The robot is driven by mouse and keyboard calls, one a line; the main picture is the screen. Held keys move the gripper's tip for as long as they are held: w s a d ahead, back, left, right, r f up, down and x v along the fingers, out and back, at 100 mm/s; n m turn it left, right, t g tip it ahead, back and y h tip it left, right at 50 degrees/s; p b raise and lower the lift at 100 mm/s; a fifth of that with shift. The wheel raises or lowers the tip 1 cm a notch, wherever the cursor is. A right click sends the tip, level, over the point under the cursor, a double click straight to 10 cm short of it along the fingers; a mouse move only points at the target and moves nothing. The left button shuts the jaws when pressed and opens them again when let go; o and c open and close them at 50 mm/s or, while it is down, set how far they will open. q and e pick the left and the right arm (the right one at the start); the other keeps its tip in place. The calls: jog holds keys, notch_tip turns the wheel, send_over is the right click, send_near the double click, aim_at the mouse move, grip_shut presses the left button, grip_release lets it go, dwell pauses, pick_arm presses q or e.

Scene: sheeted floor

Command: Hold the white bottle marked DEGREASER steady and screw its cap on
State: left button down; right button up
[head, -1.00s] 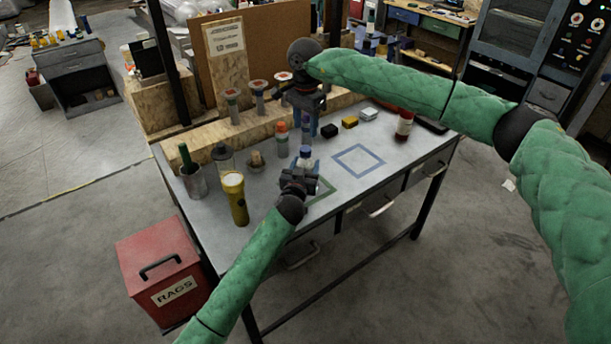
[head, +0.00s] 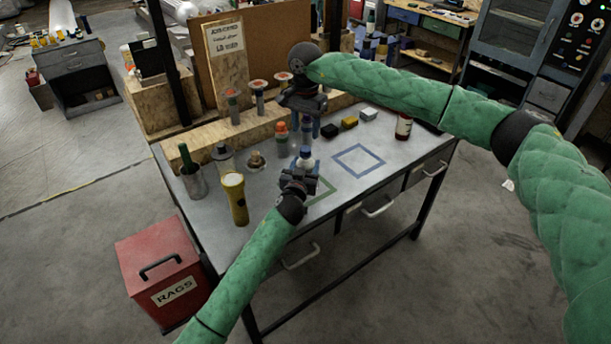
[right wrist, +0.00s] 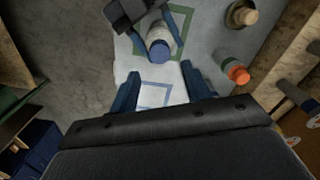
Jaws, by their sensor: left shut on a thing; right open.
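The white bottle (head: 306,163) with a blue top stands on the grey bench; its marking is not readable. It also shows in the right wrist view (right wrist: 157,35), where the blue cap (right wrist: 159,51) sits at its top; how tight it is I cannot tell. My left gripper (head: 301,174) is shut around the bottle's body from the front. My right gripper (head: 306,127) is open and points down above and slightly behind the bottle. In the right wrist view its blue fingers (right wrist: 160,72) are apart with nothing between them.
An orange-capped bottle (head: 281,140), a yellow flashlight (head: 235,198) and a metal cup with a green item (head: 193,180) stand to the left. A red bottle (head: 403,126) and small blocks (head: 349,122) are at the back right. The blue square outline (head: 358,160) is empty.

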aim_at(305, 148)
notch_tip(305, 148, down, 7)
dwell(0.4)
jog(key=c, duration=1)
jog(key=m, duration=2.7)
jog(key=o, duration=1.1)
